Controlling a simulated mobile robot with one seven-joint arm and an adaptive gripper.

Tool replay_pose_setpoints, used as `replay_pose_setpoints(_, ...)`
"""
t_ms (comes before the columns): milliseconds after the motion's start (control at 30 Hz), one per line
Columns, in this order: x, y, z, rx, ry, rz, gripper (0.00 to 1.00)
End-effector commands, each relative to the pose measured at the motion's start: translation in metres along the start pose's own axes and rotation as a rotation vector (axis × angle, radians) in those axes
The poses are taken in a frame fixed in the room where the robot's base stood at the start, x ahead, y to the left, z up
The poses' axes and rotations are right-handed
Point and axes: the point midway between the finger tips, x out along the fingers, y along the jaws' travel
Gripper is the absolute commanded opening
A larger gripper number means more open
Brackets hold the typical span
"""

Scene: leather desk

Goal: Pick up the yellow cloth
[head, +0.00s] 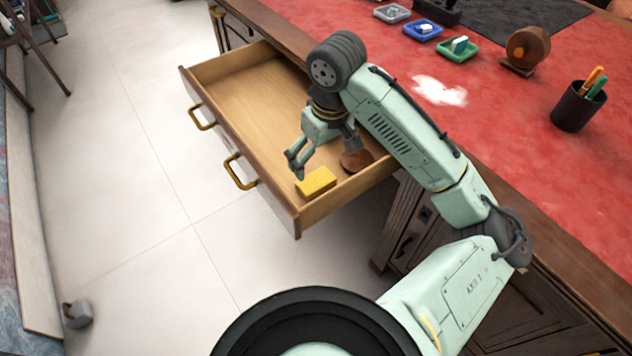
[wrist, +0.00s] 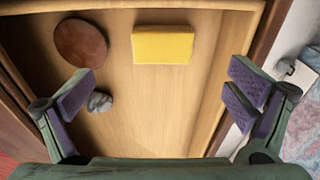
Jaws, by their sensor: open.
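The yellow cloth (head: 316,182) looks like a small folded block. It lies flat on the floor of the open drawer (head: 240,88), near its front right corner. In the wrist view the yellow cloth (wrist: 162,45) is at the top centre, beyond my fingertips. My gripper (head: 322,160) is over the drawer, just above and behind the cloth. In the wrist view my gripper (wrist: 160,97) has its purple-padded fingers spread wide, with nothing held between them.
In the drawer, a round brown object (wrist: 81,42) lies left of the cloth, and a small grey stone-like lump (wrist: 99,101) is nearer my left finger. The drawer's wooden walls stand close around. The red desk top (head: 500,150) holds a pen cup (head: 574,108) and small trays.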

Motion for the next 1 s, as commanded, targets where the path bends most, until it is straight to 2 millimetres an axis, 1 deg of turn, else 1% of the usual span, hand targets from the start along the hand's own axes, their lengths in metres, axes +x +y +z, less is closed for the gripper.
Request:
replay_pose_setpoints(200,0.035,-0.001,0.001,0.001,-0.003,-0.004,0.98)
replay_pose_setpoints(300,0.046,-0.001,0.000,0.000,-0.001,-0.002,0.98)
replay_pose_setpoints(467,0.056,-0.001,-0.001,-0.001,0.000,-0.001,0.98)
replay_pose_setpoints(733,0.095,-0.003,-0.004,0.001,-0.001,-0.003,0.98)
replay_pose_setpoints(833,0.102,-0.004,-0.004,0.000,0.001,-0.002,0.98)
replay_pose_setpoints(1000,0.103,-0.004,-0.004,-0.001,0.002,-0.001,0.98)
